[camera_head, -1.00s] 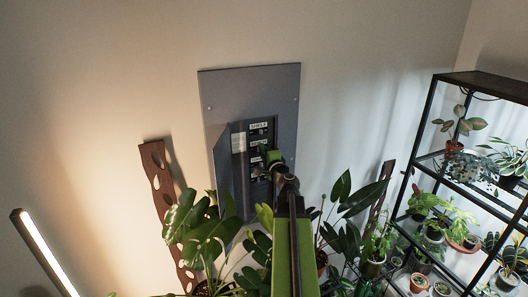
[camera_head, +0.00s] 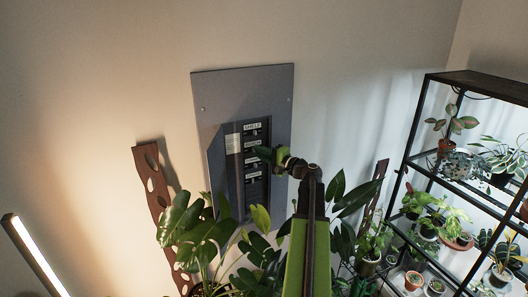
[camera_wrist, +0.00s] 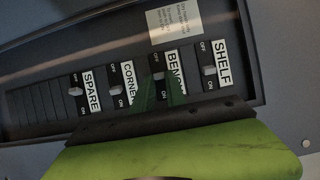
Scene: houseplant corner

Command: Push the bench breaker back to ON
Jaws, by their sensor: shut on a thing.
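The breaker panel (camera_head: 236,165) is a grey plate on the wall with a dark column of labelled breakers. In the wrist view the breakers SHELF (camera_wrist: 209,70), BENCH (camera_wrist: 158,75), CORNER (camera_wrist: 113,90) and SPARE (camera_wrist: 76,91) stand in a row, each marked OFF and ON. My gripper (camera_wrist: 160,88) has its dark green jaws at the bench breaker, shut on its pale lever. The jaws cover part of that breaker's ON end and label, so I cannot tell the lever's exact position. In the head view my gripper (camera_head: 264,153) is at the second breaker down.
The panel door (camera_head: 220,168) stands open at the left of the breakers. Leafy plants (camera_head: 190,230) rise below the panel, close around my arm. A black plant shelf (camera_head: 470,85) stands at right, and a lit tube lamp (camera_head: 36,255) at lower left.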

